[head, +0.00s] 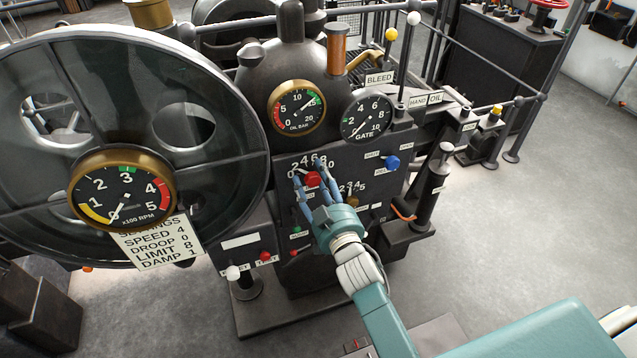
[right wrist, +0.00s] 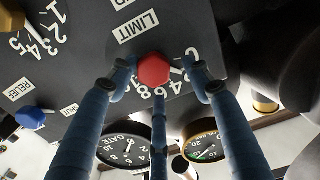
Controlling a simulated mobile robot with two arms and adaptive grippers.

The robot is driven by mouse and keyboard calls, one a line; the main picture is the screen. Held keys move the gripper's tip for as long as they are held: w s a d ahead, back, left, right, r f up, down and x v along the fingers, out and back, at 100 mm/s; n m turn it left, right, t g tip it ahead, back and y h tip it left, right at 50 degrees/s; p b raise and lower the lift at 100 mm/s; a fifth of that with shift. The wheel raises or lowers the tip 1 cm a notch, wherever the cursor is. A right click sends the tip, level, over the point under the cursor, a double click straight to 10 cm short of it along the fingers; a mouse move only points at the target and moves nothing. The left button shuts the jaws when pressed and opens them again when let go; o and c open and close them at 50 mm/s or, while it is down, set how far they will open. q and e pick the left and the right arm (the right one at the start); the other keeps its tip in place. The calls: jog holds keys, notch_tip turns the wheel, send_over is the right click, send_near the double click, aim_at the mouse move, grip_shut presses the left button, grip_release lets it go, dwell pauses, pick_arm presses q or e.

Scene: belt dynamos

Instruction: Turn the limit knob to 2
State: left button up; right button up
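The limit knob (head: 313,178) is a small red knob on the dark panel, with numbers from 0 to 10 arched above it. In the right wrist view the red six-sided knob (right wrist: 154,70) sits beside the LIMIT label (right wrist: 136,27). My right gripper (head: 314,184) reaches the panel with its blue fingers around the knob. In the right wrist view its fingertips stand on both sides of the knob with gaps visible, and a third finger overlaps the number scale. Which number the knob points to cannot be read surely. My left gripper is not in view.
A large flywheel with an RPM gauge (head: 122,189) stands left. A settings card (head: 155,243) hangs below. The oil gauge (head: 297,107) and gate gauge (head: 367,117) sit above the knob. A blue knob (head: 392,162) is to the right. Open floor lies at right.

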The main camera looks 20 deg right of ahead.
jog(key=shift+f, duration=0.15)
jog(key=shift+s, duration=0.1)
jog(key=shift+s+f, duration=0.15)
jog(key=shift+s, duration=0.15)
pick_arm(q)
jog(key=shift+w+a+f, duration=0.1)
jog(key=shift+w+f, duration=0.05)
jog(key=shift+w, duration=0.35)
pick_arm(e)
jog(key=s, duration=1.1)
jog(key=shift+s+d+r, duration=0.2)
jog(key=shift+r, duration=0.1)
